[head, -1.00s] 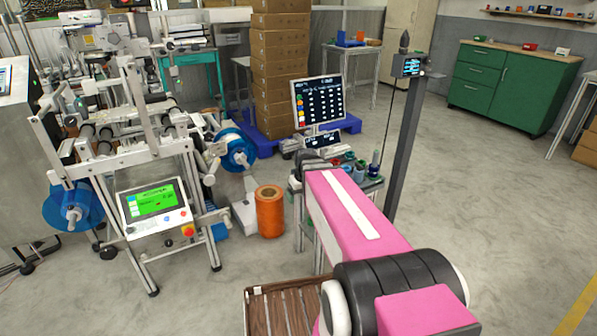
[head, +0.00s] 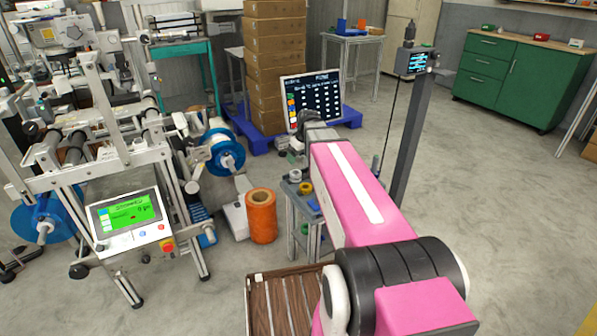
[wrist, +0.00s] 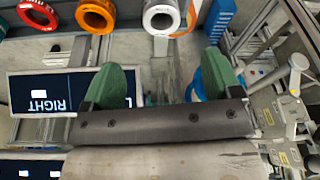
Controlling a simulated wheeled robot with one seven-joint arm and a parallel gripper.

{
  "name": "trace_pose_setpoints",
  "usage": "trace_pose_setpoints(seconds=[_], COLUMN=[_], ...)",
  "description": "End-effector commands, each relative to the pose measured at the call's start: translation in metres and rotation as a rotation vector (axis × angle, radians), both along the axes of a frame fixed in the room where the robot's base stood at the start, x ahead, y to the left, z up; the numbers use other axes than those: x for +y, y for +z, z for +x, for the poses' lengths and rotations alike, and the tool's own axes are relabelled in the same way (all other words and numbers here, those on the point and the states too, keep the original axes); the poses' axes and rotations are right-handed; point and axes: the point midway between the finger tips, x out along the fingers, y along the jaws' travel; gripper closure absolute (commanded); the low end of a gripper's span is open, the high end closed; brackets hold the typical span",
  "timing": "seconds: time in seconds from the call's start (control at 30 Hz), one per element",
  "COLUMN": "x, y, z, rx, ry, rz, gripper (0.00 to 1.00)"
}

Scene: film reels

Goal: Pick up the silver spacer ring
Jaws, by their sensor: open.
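The silver spacer ring (wrist: 149,17) is at the top edge of the wrist view, partly cut off, a thick pale ring with a dark hole. My gripper (wrist: 164,82) has two green fingers spread wide with nothing between them. The ring lies beyond the fingertips, apart from them. In the head view my pink arm reaches toward a small stand (head: 292,188) and hides much of it; I cannot make out the silver ring there.
An orange ring (wrist: 83,16) and a red ring (wrist: 25,15) sit left of the silver one. A screen marked RIGHT (wrist: 40,92) lies left of my fingers. In the head view, a monitor (head: 318,94) stands behind my arm and a dark post (head: 408,135) to its right.

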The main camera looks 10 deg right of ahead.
Motion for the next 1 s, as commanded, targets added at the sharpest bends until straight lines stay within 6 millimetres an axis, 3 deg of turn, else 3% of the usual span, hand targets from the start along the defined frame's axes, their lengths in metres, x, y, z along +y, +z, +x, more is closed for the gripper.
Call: trace_pose_setpoints(seconds=[0.4, 0.77, 1.0], x=[0.006, 0.009, 0.014], y=[-0.044, -0.067, -0.098], z=[0.011, 0.014, 0.021], rx=[0.003, 0.002, 0.001], ry=[0.0, -0.001, -0.001], rz=[0.001, 0.0, 0.001], gripper=[0.16, 0.16, 0.16])
